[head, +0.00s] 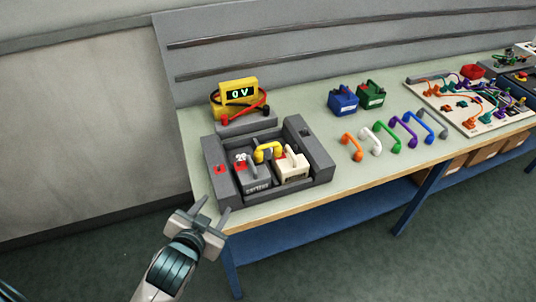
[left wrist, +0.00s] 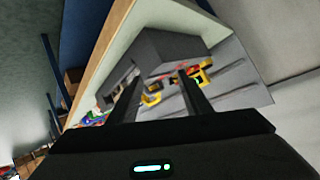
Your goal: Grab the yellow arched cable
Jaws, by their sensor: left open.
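The yellow arched cable (head: 268,151) sits in the grey tray (head: 324,166) near the table's left end. In the left wrist view a yellow piece (left wrist: 151,99) shows between the fingers, probably the cable. My left gripper (head: 211,208) is open and empty. It is off the table's front left corner, in front of the tray and apart from the cable. In the left wrist view its two dark fingers (left wrist: 160,97) are spread. My right gripper is not in view.
A yellow meter (head: 238,94) reading 0 V stands behind the tray. Several arched cables in orange, white, green, purple and blue (head: 426,122) stand right of the tray. Blue (head: 343,98) and green blocks (head: 370,95) stand behind them. A wired panel (head: 470,111) lies far right.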

